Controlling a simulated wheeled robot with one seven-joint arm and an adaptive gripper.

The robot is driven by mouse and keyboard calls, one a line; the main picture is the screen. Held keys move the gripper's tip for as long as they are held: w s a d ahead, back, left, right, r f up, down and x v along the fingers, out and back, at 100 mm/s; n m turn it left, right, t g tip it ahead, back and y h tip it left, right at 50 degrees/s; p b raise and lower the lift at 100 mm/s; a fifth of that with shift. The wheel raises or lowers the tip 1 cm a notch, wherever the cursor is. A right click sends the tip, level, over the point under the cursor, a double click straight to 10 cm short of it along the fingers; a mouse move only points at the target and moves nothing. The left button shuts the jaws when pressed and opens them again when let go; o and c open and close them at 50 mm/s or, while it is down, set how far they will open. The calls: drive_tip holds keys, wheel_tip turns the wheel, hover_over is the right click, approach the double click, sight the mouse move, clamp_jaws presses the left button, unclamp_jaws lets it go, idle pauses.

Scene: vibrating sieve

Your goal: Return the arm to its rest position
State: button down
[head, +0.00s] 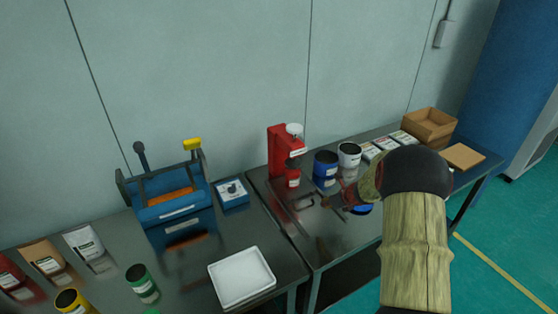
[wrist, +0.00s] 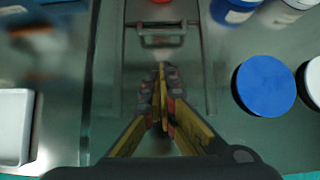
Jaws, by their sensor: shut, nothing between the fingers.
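My gripper shows in the wrist view (wrist: 162,72) with its two fingers closed together at the tips and nothing between them. It is above the dark metal table top, in line with a metal frame with a handle (wrist: 160,41). In the head view my arm reaches in from the lower right over the right-hand table (head: 318,232).
A blue round lid (wrist: 265,86) lies to the gripper's right. A cardboard box (head: 430,130) is farther right.

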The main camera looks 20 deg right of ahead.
drive_tip(key=s+a+r+n+g+y, duration=0.3)
drive_tip(key=s+a+r+n+g, duration=0.1)
drive_tip(key=s+a+n, duration=1.05)
drive_tip(key=s+a+r+n+t+h+b, duration=0.1)
drive_tip(key=s+a+r+n+h, duration=0.1)
drive_tip(key=s+a+r+n, duration=0.6)
drive_tip(key=s+a+r+n+h, duration=0.1)
drive_tip(key=s+a+r+n, duration=0.7)
drive_tip(key=s+r+n, duration=0.4)
wheel_tip(320, 180, up, 2)
drive_tip(key=shift+s+r+t+h+b, duration=0.15)
drive_tip(key=shift+r+t+h+b, duration=0.05)
drive_tip(key=shift+t+h+b, duration=0.2)
drive_tip(key=shift+d, duration=0.1)
